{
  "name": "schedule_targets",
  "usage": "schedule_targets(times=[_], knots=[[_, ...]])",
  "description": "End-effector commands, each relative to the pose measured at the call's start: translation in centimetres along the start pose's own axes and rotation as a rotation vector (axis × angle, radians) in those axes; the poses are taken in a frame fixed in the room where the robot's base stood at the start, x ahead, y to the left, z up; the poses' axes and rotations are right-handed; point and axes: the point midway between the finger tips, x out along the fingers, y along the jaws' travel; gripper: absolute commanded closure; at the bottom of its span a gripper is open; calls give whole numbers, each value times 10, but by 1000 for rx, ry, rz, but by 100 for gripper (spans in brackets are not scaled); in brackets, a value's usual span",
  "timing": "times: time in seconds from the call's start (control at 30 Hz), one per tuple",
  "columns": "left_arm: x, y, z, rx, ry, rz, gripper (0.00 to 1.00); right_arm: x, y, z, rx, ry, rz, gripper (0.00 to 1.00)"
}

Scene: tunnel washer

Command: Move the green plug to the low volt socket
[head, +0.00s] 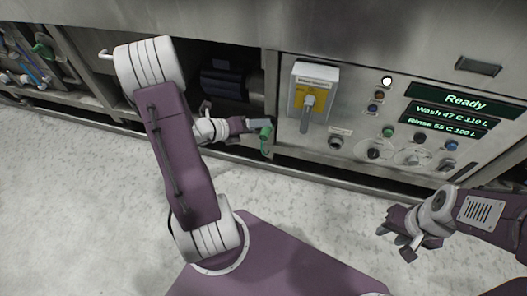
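The green plug (265,133) is at the tips of my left gripper (259,126), in front of the left edge of the control panel. The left fingers appear closed around it, and a short green length hangs below. A round dark socket (336,142) with a small label above it sits low on the panel, to the right of the plug and apart from it. The label is too small to read. My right gripper (400,240) is open and empty over the floor at the lower right.
Knobs and buttons (388,132) and a lit display (462,103) lie to the right. An open dark bay (222,82) is behind my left arm. The speckled floor (310,195) in front is clear.

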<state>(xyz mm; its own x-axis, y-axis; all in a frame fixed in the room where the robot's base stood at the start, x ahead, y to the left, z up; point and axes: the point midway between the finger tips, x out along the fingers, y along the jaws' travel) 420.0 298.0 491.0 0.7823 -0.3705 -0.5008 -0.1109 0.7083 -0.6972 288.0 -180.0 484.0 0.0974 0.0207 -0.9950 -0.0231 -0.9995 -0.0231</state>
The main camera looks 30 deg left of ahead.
Motion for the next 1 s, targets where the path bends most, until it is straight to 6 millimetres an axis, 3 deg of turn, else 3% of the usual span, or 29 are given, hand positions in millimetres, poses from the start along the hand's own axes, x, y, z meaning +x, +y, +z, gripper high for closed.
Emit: schedule_targets(times=[0.03,0.17,0.37,0.7,1.0], knots=[[9,30,-14,-25,-16,15,38,29,0,3,0,0,0,64],[6,50,-16,-50,-40,35,38,40,1,4,0,1,0,64],[6,50,-14,-50,-42,37,38,40,1,4,0,1,0,64],[71,55,-16,-45,-39,35,38,87,2,9,0,1,0,64],[94,52,-10,-48,-42,36,38,99,2,10,0,1,0,64]])
